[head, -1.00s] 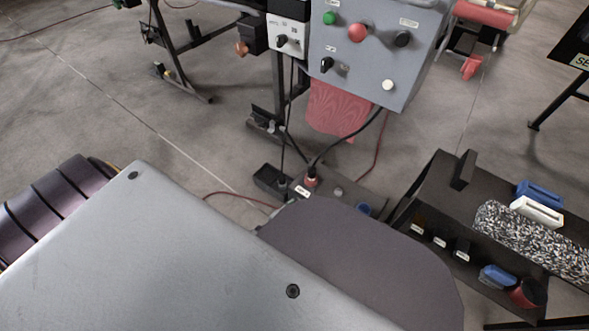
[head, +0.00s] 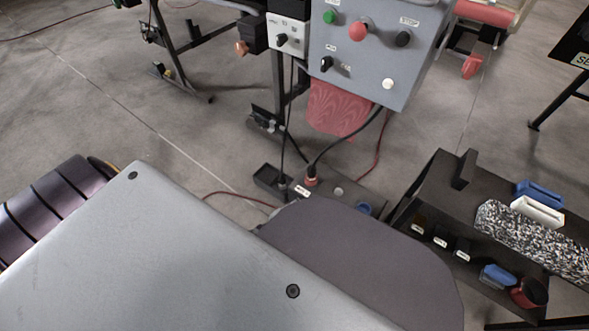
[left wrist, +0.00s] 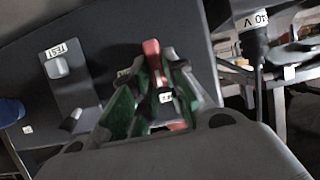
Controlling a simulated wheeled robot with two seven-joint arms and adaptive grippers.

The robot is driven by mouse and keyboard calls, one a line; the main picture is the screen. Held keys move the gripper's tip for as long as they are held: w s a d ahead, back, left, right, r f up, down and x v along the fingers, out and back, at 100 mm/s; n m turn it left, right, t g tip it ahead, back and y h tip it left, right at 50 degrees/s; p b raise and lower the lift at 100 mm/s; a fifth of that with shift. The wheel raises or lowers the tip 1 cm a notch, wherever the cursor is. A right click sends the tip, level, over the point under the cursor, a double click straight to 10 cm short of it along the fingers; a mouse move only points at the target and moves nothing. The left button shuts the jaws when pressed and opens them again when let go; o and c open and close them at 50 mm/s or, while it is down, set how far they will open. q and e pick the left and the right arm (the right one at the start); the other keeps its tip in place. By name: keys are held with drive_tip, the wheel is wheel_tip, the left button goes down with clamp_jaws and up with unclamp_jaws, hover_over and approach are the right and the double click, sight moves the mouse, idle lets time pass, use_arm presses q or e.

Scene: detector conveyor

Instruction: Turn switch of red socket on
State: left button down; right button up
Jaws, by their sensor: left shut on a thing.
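In the left wrist view, my left gripper (left wrist: 152,80) has green inner fingers closed around a narrow red part (left wrist: 151,48). The fingers hide much of it, so I cannot tell whether it is the socket's switch or which way it is set. A small white label shows between the fingers. In the head view, a red socket (head: 311,181) sits on a low dark panel, with a black cable plugged into it. My left gripper is not visible in the head view, and my right gripper is in neither view.
In the wrist view, a pale knob (left wrist: 57,67) labelled TEST sits on a grey plate, left of the gripper. A black plug (left wrist: 257,45) hangs at the right. In the head view, a grey control box (head: 375,50) and a dark shelf unit (head: 440,180) stand nearby.

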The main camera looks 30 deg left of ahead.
use_arm(q)
drive_tip(key=shift+d+f+m+y, duration=0.1)
drive_tip(key=shift+d+m+y, duration=0.1)
drive_tip(key=shift+m+y, duration=0.55)
drive_tip(key=shift+d+f+m+y, duration=0.15)
drive_tip(key=shift+m+y, duration=0.3)
drive_tip(key=shift+m, duration=0.5)
drive_tip(key=shift+r, duration=0.1)
drive_tip(key=c, duration=1.4)
unclamp_jaws()
drive_tip(key=shift+d, duration=0.1)
drive_tip(key=shift+c, duration=0.2)
drive_tip(key=shift+r, duration=0.1)
wheel_tip(320, 180, up, 10)
